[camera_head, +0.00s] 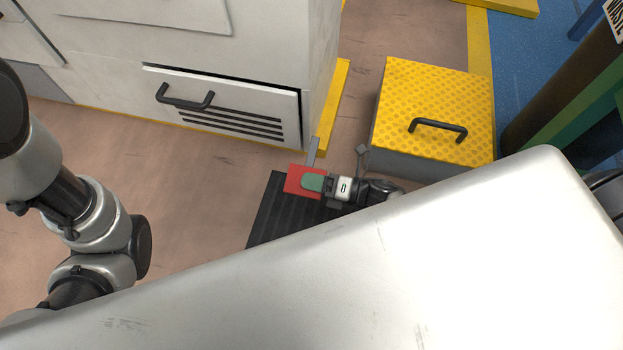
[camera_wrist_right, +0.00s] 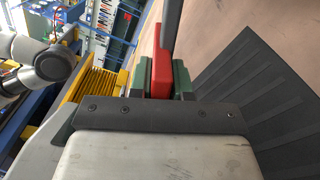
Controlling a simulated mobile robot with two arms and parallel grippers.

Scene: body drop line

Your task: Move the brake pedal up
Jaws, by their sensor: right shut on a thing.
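The brake pedal has a red pad (camera_head: 294,180) on a grey lever arm (camera_head: 313,151); it stands beside the white cabinet's corner, above a dark ribbed mat. My right gripper (camera_head: 314,183) is at the pad, its green finger lying across the red face. In the right wrist view the red pad (camera_wrist_right: 162,65) sits between the two green fingers of my right gripper (camera_wrist_right: 163,80), which is shut on it. The grey lever (camera_wrist_right: 171,28) runs up past the pad there. My left gripper is out of view; only my left arm shows at the left of the head view.
The white cabinet (camera_head: 230,60) with a black-handled drawer stands behind. A yellow-topped step box (camera_head: 440,90) with a black handle is right of the pedal. The dark ribbed mat (camera_head: 268,218) lies below. A large pale metal surface fills the lower right foreground.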

